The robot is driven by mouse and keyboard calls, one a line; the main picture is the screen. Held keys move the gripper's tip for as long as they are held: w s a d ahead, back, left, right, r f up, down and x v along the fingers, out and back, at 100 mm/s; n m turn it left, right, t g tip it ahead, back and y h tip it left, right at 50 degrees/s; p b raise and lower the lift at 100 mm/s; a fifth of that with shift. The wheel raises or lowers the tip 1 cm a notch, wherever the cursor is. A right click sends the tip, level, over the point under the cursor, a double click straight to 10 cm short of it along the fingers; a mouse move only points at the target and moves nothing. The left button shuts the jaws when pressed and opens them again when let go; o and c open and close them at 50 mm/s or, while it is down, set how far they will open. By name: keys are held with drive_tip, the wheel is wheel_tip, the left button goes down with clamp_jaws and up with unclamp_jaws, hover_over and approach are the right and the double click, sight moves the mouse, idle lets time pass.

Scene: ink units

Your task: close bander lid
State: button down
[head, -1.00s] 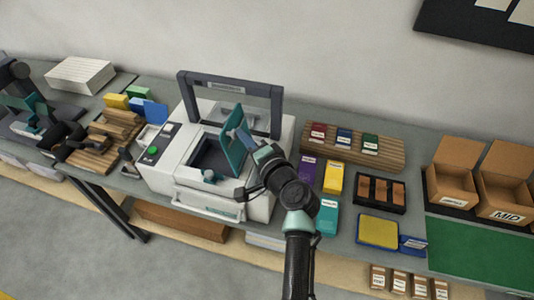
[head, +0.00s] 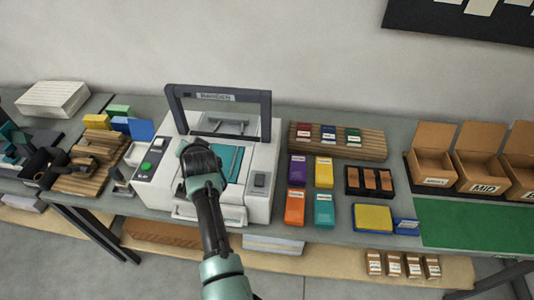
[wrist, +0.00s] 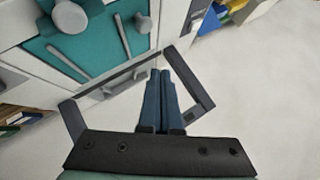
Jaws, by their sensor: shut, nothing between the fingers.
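The bander is a white machine (head: 262,160) with a dark arch (head: 268,105) standing over its back. In the head view the fingertips are hidden behind my wrist.
A green button (head: 146,166) sits on the bander's left panel. Coloured boxes, such as a purple one (head: 298,170), stand to its right. A wooden rack (head: 365,152) is behind them. Wooden slats (head: 88,165) lie to the left. Open cartons (head: 432,165) stand far right.

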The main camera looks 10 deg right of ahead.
drive_tip(key=shift+n+g+h, duration=0.3)
drive_tip(key=shift+n+h, duration=0.1)
drive_tip(key=shift+h, duration=0.3)
drive_tip(key=f+b, duration=0.1)
drive_tip(key=a+f+b, duration=0.2)
drive_tip(key=shift+w+a+f, duration=0.1)
drive_tip(key=shift+w+f, duration=0.2)
drive_tip(key=shift+w, duration=0.05)
drive_tip(key=f+b, duration=0.1)
drive_tip(key=b, duration=0.1)
drive_tip(key=a+f+b, duration=0.1)
drive_tip(key=shift+w+a+f+b, duration=0.1)
drive_tip(key=shift+w+b, duration=0.1)
drive_tip(key=shift+b, duration=0.15)
drive_tip(key=shift+s+f, duration=0.1)
